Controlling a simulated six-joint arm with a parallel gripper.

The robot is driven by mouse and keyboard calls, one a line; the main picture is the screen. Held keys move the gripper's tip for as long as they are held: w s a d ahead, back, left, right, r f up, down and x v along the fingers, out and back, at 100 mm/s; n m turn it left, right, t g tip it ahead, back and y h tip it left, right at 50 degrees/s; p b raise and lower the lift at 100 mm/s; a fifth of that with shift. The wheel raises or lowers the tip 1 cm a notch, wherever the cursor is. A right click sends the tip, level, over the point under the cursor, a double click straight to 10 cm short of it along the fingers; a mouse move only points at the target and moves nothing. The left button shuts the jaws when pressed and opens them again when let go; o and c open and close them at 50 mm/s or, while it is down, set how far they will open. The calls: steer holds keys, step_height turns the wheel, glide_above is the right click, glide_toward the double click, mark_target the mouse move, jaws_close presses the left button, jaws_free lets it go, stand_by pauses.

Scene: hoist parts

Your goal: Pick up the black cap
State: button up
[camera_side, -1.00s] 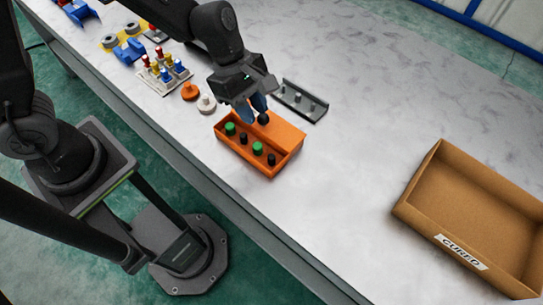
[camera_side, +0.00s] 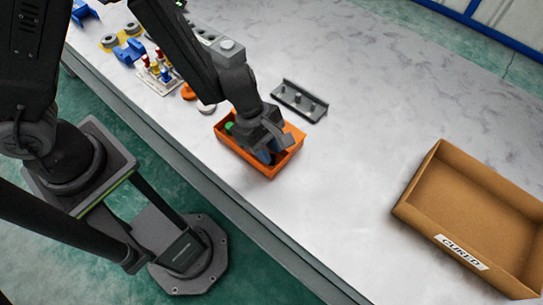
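The orange box (camera_side: 243,158) stands on the table in the middle of the side view. My gripper (camera_side: 268,157) points down into the right part of this box, its blue fingers low between the box walls. A green cap (camera_side: 229,127) shows at the left end of the box. The black caps seen in the box earlier are now hidden behind my gripper and wrist. I cannot tell whether the fingers are apart or closed on a cap.
A dark grey rail with pegs (camera_side: 299,101) lies just behind the box. A cardboard box marked CURED (camera_side: 462,252) stands at the right. Orange (camera_side: 188,92) and white discs (camera_side: 206,107) and a peg plate (camera_side: 160,75) lie at the left. The marble table is clear between the two boxes.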

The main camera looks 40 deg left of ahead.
steer(key=shift+x, duration=0.85)
jaws_close()
steer(key=shift+r, duration=0.15)
